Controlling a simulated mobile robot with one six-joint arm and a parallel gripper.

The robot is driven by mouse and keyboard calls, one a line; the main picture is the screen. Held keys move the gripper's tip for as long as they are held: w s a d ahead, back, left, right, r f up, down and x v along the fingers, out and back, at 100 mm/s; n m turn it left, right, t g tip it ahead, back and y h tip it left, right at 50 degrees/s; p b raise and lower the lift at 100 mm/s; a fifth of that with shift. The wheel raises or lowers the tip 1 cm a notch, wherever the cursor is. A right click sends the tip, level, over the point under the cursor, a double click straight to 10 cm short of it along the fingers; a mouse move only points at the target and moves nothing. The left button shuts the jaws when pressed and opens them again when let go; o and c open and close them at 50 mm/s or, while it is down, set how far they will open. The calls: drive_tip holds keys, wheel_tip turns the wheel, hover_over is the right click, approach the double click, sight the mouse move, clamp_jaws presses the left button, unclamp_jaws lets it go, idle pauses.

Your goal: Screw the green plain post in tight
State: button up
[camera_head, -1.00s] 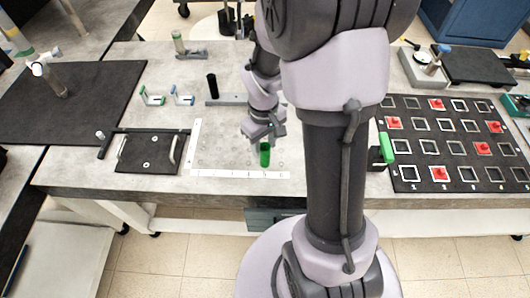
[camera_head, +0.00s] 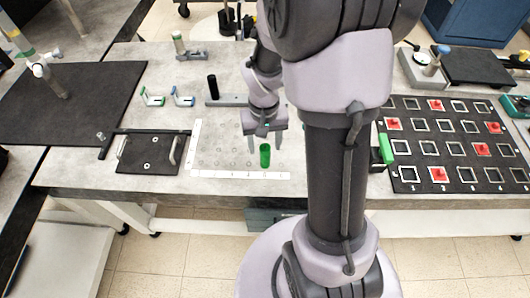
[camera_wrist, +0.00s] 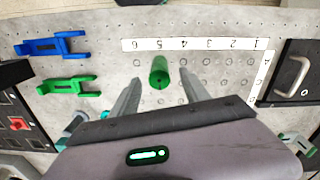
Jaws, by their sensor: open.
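The green plain post (camera_head: 265,155) stands upright on the grey hole grid, near the white number strip (camera_head: 240,174). In the wrist view the post (camera_wrist: 159,72) shows end-on, close to the strip. My gripper (camera_head: 265,146) is open at the post. In the wrist view its two fingers (camera_wrist: 160,80) are spread left and right of the post, with a visible gap on each side. The post's foot and thread are hidden, so I cannot tell how tightly it sits.
A black post (camera_head: 212,87) stands on a grey bar behind the grid. A black board with red pieces (camera_head: 455,140) is at right.

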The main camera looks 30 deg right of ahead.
wheel_tip(320, 180, up, 16)
drive_tip(key=p, duration=0.6)
drive_tip(key=s+a+r+t+y+b, duration=0.1)
drive_tip(key=s+a+r+t+b, duration=0.1)
drive_tip(key=s+a, duration=0.4)
drive_tip(key=s+a+r+t+y+b, duration=0.1)
drive_tip(key=s+a+r+t+b, duration=0.2)
drive_tip(key=a, duration=0.5)
drive_tip(key=s+r+t, duration=0.1)
drive_tip(key=s, duration=0.1)
drive_tip(key=shift+s+a, duration=0.35)
